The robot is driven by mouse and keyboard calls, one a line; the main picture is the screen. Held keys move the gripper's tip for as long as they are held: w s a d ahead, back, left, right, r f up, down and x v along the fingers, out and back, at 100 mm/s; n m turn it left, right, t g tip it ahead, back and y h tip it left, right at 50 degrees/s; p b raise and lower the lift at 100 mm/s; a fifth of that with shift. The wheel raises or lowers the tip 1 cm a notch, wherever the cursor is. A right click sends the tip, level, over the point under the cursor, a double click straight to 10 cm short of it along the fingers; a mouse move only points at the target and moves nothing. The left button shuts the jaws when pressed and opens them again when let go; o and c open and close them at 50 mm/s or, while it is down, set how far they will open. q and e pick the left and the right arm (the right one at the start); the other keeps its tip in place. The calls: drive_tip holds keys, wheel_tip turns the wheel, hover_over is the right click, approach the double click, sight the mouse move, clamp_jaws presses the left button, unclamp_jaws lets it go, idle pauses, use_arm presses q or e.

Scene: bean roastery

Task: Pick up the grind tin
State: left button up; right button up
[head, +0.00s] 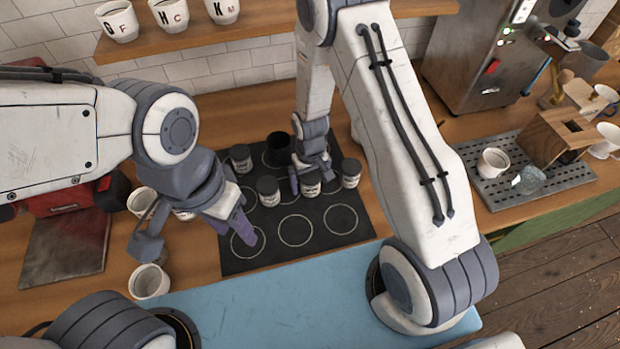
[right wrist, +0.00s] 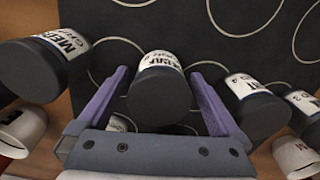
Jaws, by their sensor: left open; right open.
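Several small tins with black lids and white labels stand on a black mat (head: 265,262) marked with white rings. In the right wrist view a labelled tin (right wrist: 156,88) lies between the purple fingers of my right gripper (right wrist: 158,75). The fingers are apart, one on each side of it. In the head view this gripper (head: 309,180) is low over the mat, partly covering that tin (head: 311,188). The label is too small to read for certain, so I cannot tell whether it is the grind tin. My left gripper (head: 192,236) is open and empty at the mat's left edge.
Close neighbours are a tin (head: 268,190) to the left and a tin (head: 350,172) to the right. A taller black container (head: 278,148) stands behind. White cups (head: 149,282) stand left of the mat. The front rings are bare.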

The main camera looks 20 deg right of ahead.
drive_tip(key=shift+f, duration=0.3)
drive_tip(key=c, duration=1.4)
